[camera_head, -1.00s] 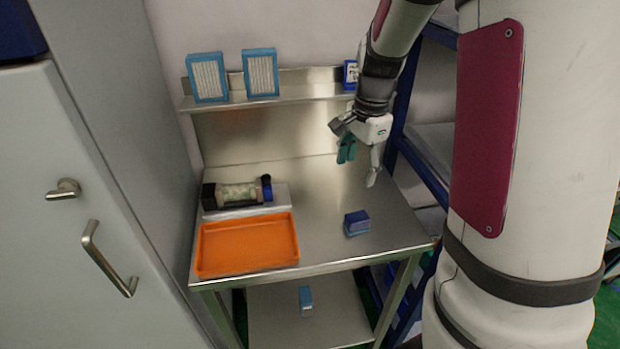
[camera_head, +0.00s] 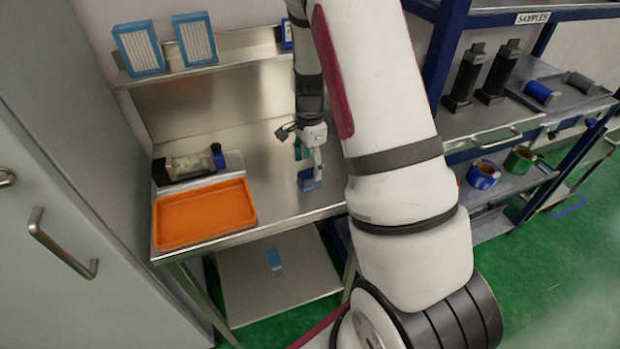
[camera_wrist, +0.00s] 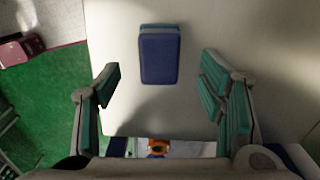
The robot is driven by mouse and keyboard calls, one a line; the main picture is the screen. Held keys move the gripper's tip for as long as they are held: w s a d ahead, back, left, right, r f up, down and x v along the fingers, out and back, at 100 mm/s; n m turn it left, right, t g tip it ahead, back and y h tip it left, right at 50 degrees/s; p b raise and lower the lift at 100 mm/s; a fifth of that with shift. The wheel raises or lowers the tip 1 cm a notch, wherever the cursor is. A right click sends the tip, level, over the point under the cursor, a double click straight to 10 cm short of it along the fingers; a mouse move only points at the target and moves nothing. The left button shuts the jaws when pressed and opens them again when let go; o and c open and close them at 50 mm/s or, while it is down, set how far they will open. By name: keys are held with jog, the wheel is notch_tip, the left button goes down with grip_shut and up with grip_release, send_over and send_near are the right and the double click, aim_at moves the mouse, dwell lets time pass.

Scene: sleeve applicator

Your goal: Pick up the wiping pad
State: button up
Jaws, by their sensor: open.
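The wiping pad (camera_head: 309,181) looks to be the small blue block on the right part of the steel table. The wrist view shows it (camera_wrist: 160,58) with a dark blue face and a lighter blue edge. My gripper (camera_head: 306,158) is open and empty, just above and close to the pad. In the wrist view my gripper's (camera_wrist: 160,88) teal-padded fingers are spread wide. The pad shows between them and ahead of them, towards the top. I cannot tell the exact height of the fingers above it.
An orange tray (camera_head: 205,216) and a clear-bodied cylinder device (camera_head: 190,165) on a plate stand at the table's left. Framed filters (camera_head: 139,48) stand on the back ledge. A blue-white item (camera_head: 274,259) lies on the lower shelf. A blue rack (camera_head: 448,50) stands right.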

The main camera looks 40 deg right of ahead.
aim_at(309, 173)
jog(key=shift+f+p, duration=0.65)
jog(key=shift+f, duration=1.9)
jog(key=c, duration=1.2)
